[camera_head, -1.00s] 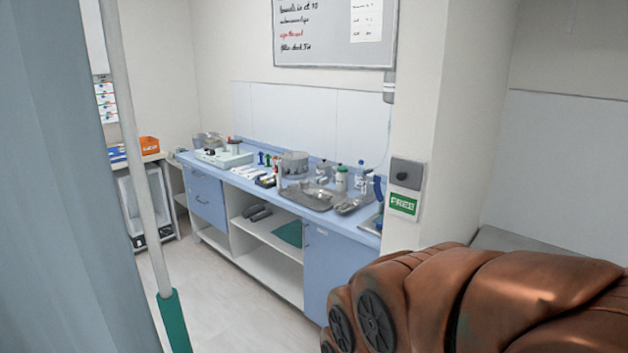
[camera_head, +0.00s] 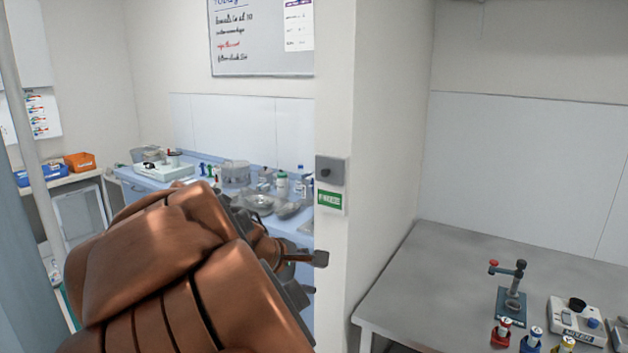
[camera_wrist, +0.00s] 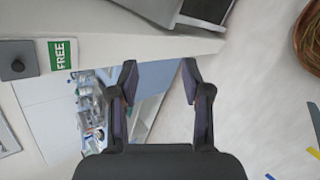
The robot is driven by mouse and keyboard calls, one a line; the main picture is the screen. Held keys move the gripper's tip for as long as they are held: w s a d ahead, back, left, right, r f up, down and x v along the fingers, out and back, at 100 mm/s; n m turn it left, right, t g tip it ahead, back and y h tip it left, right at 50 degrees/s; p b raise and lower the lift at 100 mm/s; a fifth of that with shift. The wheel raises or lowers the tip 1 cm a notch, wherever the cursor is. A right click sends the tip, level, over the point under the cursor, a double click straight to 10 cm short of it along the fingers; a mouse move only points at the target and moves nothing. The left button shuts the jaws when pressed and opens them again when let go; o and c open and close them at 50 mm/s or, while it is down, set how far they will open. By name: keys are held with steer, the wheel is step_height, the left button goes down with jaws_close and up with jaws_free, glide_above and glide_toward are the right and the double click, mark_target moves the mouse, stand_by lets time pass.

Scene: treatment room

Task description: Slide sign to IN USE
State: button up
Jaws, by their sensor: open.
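The sign (camera_head: 330,201) is a small green and white plate on the end face of a white wall, under a grey box with a dark knob (camera_head: 326,172). In the wrist view the sign (camera_wrist: 63,55) reads FREE, turned sideways, at the left beside the grey box (camera_wrist: 18,61). In the head view its lettering is too blurred to read. My gripper (camera_wrist: 158,76) is open and empty, apart from the sign, which lies left of its fingers. In the head view my gripper (camera_head: 310,258) shows partly below the sign, and my copper arm hides part of it.
A blue counter (camera_head: 150,182) with trays and bottles stands left of the wall end. A grey table (camera_head: 440,262) with a small stand (camera_head: 511,292) and several bottles is at the right. A whiteboard (camera_head: 262,38) hangs behind. A pale pole (camera_head: 35,130) stands at the left.

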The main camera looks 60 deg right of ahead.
steer(key=w+d+r+n+h+b, duration=0.1)
steer(key=w+d+r+n+h, duration=0.25)
steer(key=d, duration=0.25)
steer(key=w+d+r+n+h, duration=0.2)
steer(key=d+r+n, duration=0.1)
steer(key=d+r, duration=0.25)
steer(key=n+t+h+b, duration=0.1)
steer(key=n+t+h, duration=0.15)
steer(key=n, duration=0.55)
glide_toward(323, 173)
steer(key=d, duration=0.3)
steer(key=shift+g, duration=0.35)
steer(key=shift+w+d+f+p, duration=0.15)
steer(key=shift+d+p, duration=0.25)
steer(key=shift+d, duration=1.2)
steer(key=shift+w+d+p, duration=0.1)
steer(key=shift+d+p, duration=0.3)
steer(key=shift+d, duration=1.2)
jaws_close()
